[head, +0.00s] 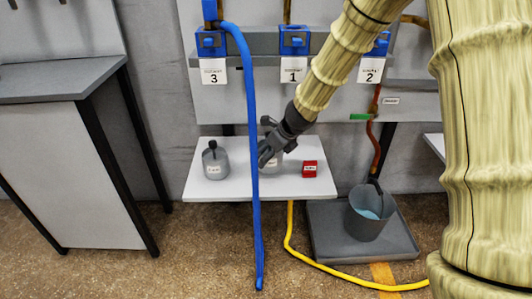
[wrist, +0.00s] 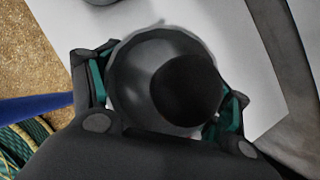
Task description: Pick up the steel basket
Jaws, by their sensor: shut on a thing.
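My gripper (head: 267,150) is low over the white shelf, shut on a grey round canister (head: 276,162) that it mostly hides in the head view. In the wrist view, the canister (wrist: 135,85) sits between the two teal-padded fingers (wrist: 167,98), with a dark round knob on top. I cannot tell whether its base touches the shelf. A similar grey canister (head: 215,164) with a black knob and a label stands upright at the shelf's left. No open-mesh basket is recognisable; whether the held canister is the steel basket cannot be told.
A blue hose (head: 251,120) hangs in front of the white shelf (head: 235,190), left of my gripper. A red block (head: 310,169) stands to the right. A grey bucket (head: 369,216) with blue contents stands in a floor tray (head: 325,235). A yellow hose (head: 310,262) crosses the floor.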

